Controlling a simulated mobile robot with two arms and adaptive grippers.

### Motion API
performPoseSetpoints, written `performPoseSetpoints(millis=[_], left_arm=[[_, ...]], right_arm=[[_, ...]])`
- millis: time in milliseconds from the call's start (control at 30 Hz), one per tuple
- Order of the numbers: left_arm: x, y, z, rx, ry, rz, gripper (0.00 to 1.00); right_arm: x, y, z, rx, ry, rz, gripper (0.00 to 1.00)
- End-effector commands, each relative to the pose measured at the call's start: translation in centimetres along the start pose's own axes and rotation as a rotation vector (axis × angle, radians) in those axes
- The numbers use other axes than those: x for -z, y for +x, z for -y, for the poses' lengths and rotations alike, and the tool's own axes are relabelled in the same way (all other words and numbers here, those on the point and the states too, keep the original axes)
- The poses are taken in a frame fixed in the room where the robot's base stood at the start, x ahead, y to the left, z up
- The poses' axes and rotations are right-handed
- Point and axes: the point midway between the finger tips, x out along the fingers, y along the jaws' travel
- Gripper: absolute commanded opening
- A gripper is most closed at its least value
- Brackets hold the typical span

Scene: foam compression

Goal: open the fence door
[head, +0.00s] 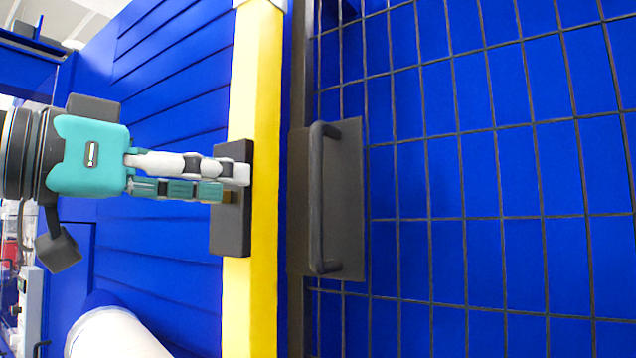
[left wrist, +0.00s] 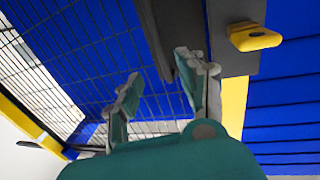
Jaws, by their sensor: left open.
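The fence door (head: 455,205) is a dark wire mesh panel at the right of the head view, with a dark upright bar handle (head: 318,200) on a dark plate. To its left stands a yellow post (head: 252,310) carrying a dark latch plate (head: 232,240). My left gripper (head: 240,180) comes in from the left, its fingertips in front of that plate, left of the handle. In the left wrist view the gripper (left wrist: 160,68) is open with nothing between its fingers. A yellow knob (left wrist: 253,37) sits on the plate, to the right of the fingers. Contact cannot be told. My right gripper is not in view.
A blue ribbed wall (head: 175,65) stands behind and left of the post. Blue panelling shows through the mesh. A white rounded shape (head: 115,335) is at the lower left of the head view. The space in front of the mesh looks clear.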

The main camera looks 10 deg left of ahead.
Motion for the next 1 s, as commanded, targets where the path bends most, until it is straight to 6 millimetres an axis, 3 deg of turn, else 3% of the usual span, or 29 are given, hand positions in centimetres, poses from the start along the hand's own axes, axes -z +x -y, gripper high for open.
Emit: performPoseSetpoints(millis=[200, 500, 700, 1000], left_arm=[[0.2, 5.1, -0.1, -0.005, -0.003, 0.006, 0.40], [0.1, 11.0, -0.1, -0.005, -0.005, 0.005, 0.40], [0.1, 13.1, -0.1, -0.004, -0.004, 0.002, 0.40], [-0.1, 13.5, 0.0, -0.002, -0.003, 0.001, 0.40]], right_arm=[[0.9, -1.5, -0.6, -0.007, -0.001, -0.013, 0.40], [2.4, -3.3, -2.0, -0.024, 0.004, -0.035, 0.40], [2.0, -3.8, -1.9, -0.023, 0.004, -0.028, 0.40], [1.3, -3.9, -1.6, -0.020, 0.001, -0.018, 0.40]])
